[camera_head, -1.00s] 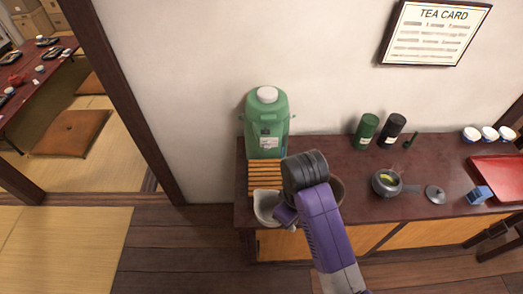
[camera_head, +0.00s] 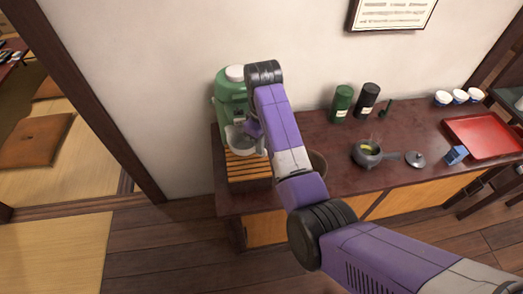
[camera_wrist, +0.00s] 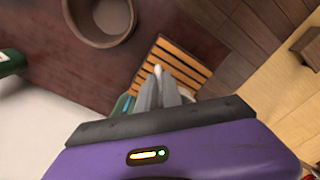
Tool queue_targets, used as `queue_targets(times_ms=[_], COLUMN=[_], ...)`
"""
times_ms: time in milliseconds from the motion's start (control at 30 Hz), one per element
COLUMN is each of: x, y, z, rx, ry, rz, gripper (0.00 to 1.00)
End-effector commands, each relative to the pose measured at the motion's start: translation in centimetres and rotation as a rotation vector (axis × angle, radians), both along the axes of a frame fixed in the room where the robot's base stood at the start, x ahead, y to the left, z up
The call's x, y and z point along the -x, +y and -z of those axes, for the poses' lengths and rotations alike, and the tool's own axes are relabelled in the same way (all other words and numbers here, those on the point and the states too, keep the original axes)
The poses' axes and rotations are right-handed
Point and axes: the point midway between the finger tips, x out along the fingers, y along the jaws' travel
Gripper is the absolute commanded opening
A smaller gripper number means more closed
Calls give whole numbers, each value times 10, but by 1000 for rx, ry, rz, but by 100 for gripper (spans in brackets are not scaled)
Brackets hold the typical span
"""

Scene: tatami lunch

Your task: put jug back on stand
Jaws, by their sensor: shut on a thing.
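A pale grey-white jug (camera_head: 238,139) is in front of the green dispenser (camera_head: 228,92) with its white lid, over the slatted wooden stand (camera_head: 247,168). My gripper (camera_head: 255,132) is shut on the jug at its right side. Part of the jug is hidden by my arm, and I cannot tell whether its base touches the slats. In the wrist view my gripper (camera_wrist: 160,88) points at the slatted stand (camera_wrist: 172,62); the jug cannot be made out clearly there.
A brown round bin (camera_wrist: 100,20) is right of the stand, partly behind my arm. Farther right on the dark counter are a green canister (camera_head: 342,103), a black canister (camera_head: 367,99), a grey pot (camera_head: 367,153) and a red tray (camera_head: 485,136). The wall is close behind.

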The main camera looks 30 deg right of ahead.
Motion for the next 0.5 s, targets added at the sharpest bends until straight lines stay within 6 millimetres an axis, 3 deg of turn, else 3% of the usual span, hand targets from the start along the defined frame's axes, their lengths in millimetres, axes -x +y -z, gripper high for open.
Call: queue_targets(times_ms=[167, 333, 500], x=[-6, -5, -6], y=[-2, -1, -1], z=[4, 26, 35], rx=[0, -1, 0], ry=[1, 3, -1], rz=[0, -1, -1], gripper=[0, 0, 0])
